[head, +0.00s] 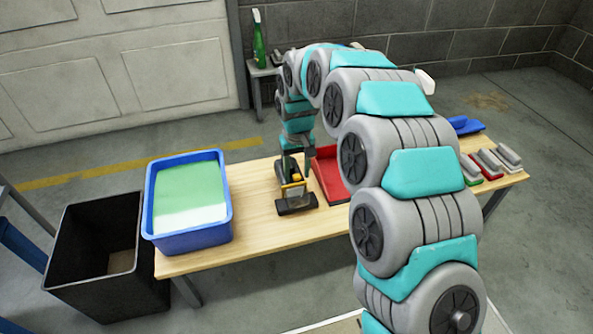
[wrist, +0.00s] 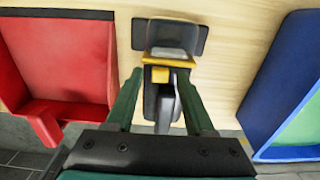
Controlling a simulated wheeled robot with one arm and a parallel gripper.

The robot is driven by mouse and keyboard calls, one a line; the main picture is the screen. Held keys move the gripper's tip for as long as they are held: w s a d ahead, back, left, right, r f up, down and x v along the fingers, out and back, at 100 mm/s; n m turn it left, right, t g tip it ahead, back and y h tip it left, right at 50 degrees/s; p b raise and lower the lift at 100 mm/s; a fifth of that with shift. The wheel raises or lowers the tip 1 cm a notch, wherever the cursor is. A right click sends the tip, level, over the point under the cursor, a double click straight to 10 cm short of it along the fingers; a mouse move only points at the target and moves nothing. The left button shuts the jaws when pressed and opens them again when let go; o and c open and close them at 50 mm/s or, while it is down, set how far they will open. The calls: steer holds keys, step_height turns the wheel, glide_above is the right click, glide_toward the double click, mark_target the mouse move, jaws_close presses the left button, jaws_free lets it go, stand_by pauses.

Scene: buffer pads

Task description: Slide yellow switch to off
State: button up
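A dark grey and black power tool (head: 296,203) with yellow parts stands on the wooden table (head: 262,224), near its middle. In the wrist view the tool (wrist: 172,32) has a wide dark base and a yellow band; a small yellow block, likely the yellow switch (wrist: 160,75), shows on its body. My gripper (wrist: 159,77) is open, with its green fingers spread on either side of the tool's narrow body. The yellow block lies between the fingertips. I cannot tell whether either finger touches the tool. In the head view my arm partly covers the area.
A blue tub (head: 151,219) with green and white contents stands left of the tool. A red tray (head: 327,181) lies close on its right. Several grey-topped pads (head: 492,161) lie at the table's right end. A black bin (head: 101,273) stands on the floor at left.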

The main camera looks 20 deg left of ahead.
mark_target(297, 176)
steer(key=shift+r, duration=0.15)
step_height(297, 176, up, 8)
steer(key=shift+f, duration=0.2)
stand_by(0.4)
steer(key=s+d+r+m+p, duration=0.1)
steer(key=s+d+r+p, duration=0.1)
steer(key=s+d+r, duration=0.6)
steer(key=s+d+r+m+p, duration=0.2)
steer(key=s+d, duration=0.4)
steer(key=d, duration=0.6)
steer(key=s+d+m+g+p, duration=0.1)
steer(key=s+d, duration=0.4)
steer(key=s, duration=0.6)
steer(key=s+d+m+p, duration=0.2)
steer(key=s+d, duration=0.4)
steer(key=s, duration=0.6)
steer(key=shift+d+r+g, duration=0.15)
steer(key=shift+d+g, duration=0.15)
steer(key=shift+g, duration=0.1)
